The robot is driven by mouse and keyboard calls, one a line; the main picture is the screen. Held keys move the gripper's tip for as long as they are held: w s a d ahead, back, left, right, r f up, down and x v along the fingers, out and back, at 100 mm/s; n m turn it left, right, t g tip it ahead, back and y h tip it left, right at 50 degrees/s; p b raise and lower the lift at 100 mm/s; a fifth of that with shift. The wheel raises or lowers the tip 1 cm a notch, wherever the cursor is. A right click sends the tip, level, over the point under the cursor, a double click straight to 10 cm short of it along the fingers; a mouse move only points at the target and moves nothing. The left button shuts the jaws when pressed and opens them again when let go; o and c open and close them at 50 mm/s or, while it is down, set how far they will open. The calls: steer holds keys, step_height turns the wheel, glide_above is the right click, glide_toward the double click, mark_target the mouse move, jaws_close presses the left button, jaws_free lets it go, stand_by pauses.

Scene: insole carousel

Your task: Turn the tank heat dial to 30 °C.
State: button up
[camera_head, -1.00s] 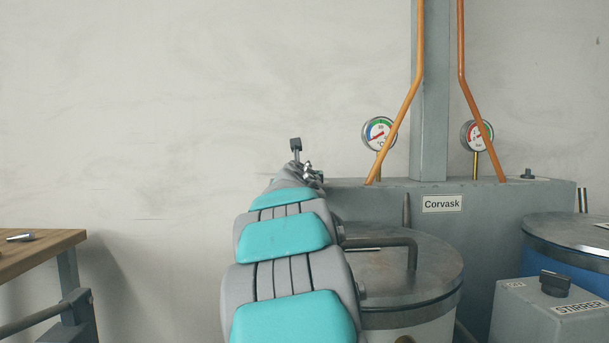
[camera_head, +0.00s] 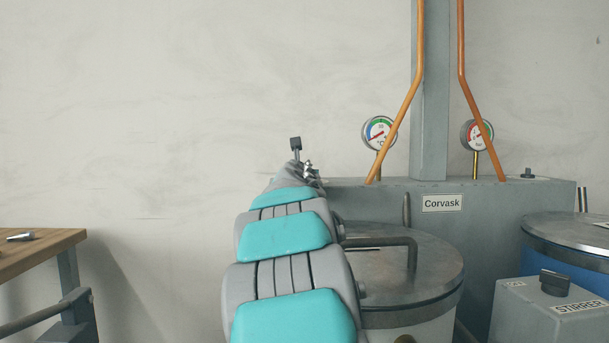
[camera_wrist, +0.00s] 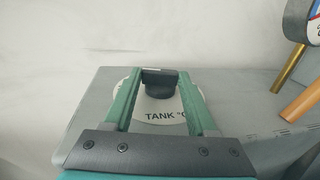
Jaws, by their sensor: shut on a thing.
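The tank heat dial is a black knob (camera_wrist: 160,82) on a pale round plate (camera_wrist: 160,112) lettered "TANK °C", on top of a grey housing. In the wrist view my gripper (camera_wrist: 160,75) has its two green fingers on either side of the knob and is shut on it. The scale marks are mostly hidden by the fingers and the knob, so I cannot read the setting.
The grey Corvask housing (camera_head: 480,215) carries two gauges (camera_head: 379,132) (camera_head: 477,134) and orange pipes (camera_head: 461,60) right of my arm. A lidded tank (camera_head: 400,270) stands in front. A stirrer box (camera_head: 540,310) is at lower right, a wooden bench (camera_head: 40,250) at left.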

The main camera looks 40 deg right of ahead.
steer(key=shift+c, duration=0.7)
steer(key=shift+w+a+m+g+h+b, duration=0.15)
steer(key=shift+m+g+h+b, duration=0.25)
steer(key=shift+m+g+h, duration=0.5)
steer(key=o, duration=1.4)
steer(key=shift+c, duration=0.2)
steer(key=v, duration=0.6)
steer(key=shift+s+a+r, duration=0.2)
steer(key=shift+a, duration=0.15)
steer(key=shift+s+a+f, duration=0.15)
steer(key=shift+s+a, duration=0.1)
steer(key=shift+a, duration=0.1)
